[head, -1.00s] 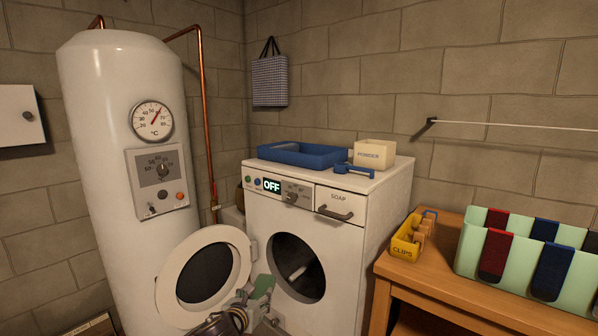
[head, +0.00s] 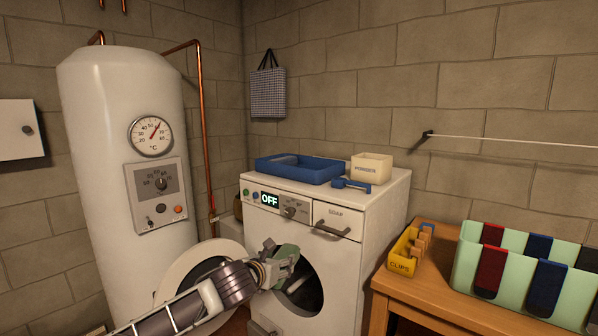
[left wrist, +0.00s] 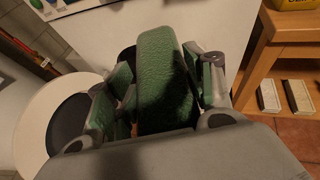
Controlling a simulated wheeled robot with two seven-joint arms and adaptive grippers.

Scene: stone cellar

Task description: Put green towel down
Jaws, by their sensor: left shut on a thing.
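My left gripper (head: 277,257) is in front of the washing machine (head: 345,262), at the upper left of its open round door opening (head: 304,292). It is shut on the green towel (head: 287,252), which shows as a small folded piece between the fingers. My left arm hides part of the opened door (head: 180,272). My right gripper is not in view.
A blue tray (head: 327,172), a powder box (head: 371,167) and a blue scoop (head: 351,185) are on the machine top. A wooden table (head: 425,282) at right holds a yellow clips box (head: 402,262) and a pale green rack (head: 518,296) with socks. A white boiler (head: 105,110) stands at left.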

